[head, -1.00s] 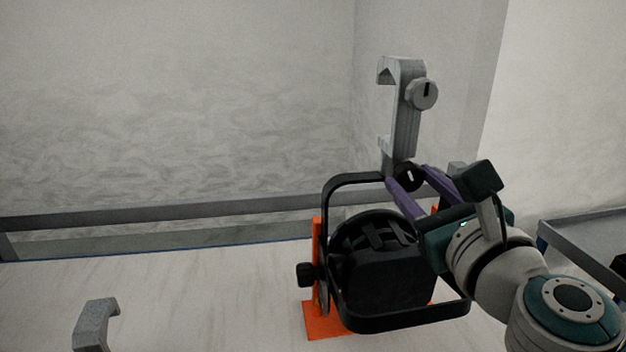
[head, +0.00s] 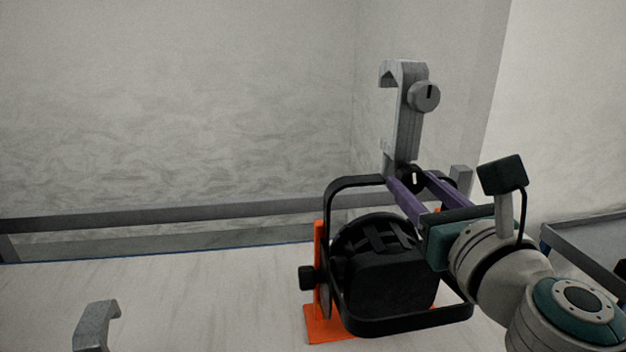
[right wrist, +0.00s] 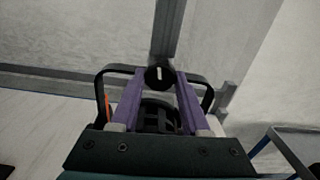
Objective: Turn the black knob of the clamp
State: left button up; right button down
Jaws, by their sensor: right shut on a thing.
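The grey hook-shaped clamp (head: 408,125) stands upright above the black par can (head: 385,275) in the head view. A round grey knob (head: 425,96) sits on its upper side. The black knob (head: 413,179) with a white mark is at the clamp's lower end, by the top of the can's black yoke (head: 350,182). My right gripper (head: 409,178) has its purple fingers on either side of the black knob and is shut on it. In the right wrist view the knob (right wrist: 160,75) sits between the fingertips, its white mark nearly upright. My left gripper is not in view.
An orange stand (head: 318,325) is at the can, with a dark side knob (head: 306,277) beside it. Another grey hook (head: 95,325) is at the lower left. A grey rail (head: 150,216) runs behind the pale table (head: 200,300), which has free room on the left.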

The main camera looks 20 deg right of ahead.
jog(key=shift+c, duration=1.9)
grip_release()
jog(key=shift+s, duration=0.1)
jog(key=b+v, duration=0.2)
jog(key=v, duration=0.7)
jog(key=shift+s+b, duration=0.35)
jog(key=shift+b, duration=0.05)
jog(key=shift+a, duration=0.1)
